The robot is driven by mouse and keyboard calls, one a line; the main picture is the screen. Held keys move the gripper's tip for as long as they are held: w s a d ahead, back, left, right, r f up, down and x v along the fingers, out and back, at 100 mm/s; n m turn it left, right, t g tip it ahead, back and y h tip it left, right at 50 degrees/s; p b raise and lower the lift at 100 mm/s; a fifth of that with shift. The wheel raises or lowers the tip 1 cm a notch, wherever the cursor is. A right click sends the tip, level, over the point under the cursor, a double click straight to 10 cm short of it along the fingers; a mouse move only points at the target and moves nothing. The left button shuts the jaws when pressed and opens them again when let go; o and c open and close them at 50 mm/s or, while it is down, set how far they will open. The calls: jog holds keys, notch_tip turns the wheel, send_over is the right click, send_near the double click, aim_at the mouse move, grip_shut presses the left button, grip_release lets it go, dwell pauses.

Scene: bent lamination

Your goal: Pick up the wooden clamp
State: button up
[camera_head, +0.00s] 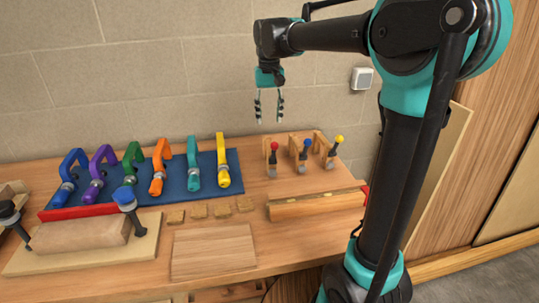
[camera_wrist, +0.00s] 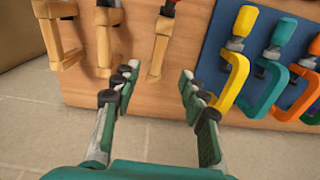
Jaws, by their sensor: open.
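Three wooden clamps stand in a row at the back right of the bench in the head view. One has a red knob (camera_head: 273,158), one a blue knob (camera_head: 303,156) and one a yellow knob (camera_head: 331,152). My gripper (camera_head: 269,107) is open and empty, pointing down above and behind the red-knobbed clamp. In the wrist view, my gripper (camera_wrist: 160,82) has its fingers spread. The red-knobbed wooden clamp (camera_wrist: 160,48) lies beyond the fingertips, with a clear gap. The other two wooden clamps (camera_wrist: 106,42) (camera_wrist: 58,40) are to its left, their tops cut off.
A blue board (camera_head: 209,179) with several coloured clamps stands left of the wooden clamps. In front are a wooden block (camera_head: 315,204), small wood pieces (camera_head: 222,211) and a flat board (camera_head: 213,252). A tiled wall (camera_head: 150,90) rises behind the bench.

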aim_at(269, 156)
notch_tip(269, 156, down, 12)
jog(key=shift+w+f, duration=0.15)
jog(key=shift+f, duration=0.05)
dwell(0.4)
jog(key=shift+c, duration=0.6)
grip_shut()
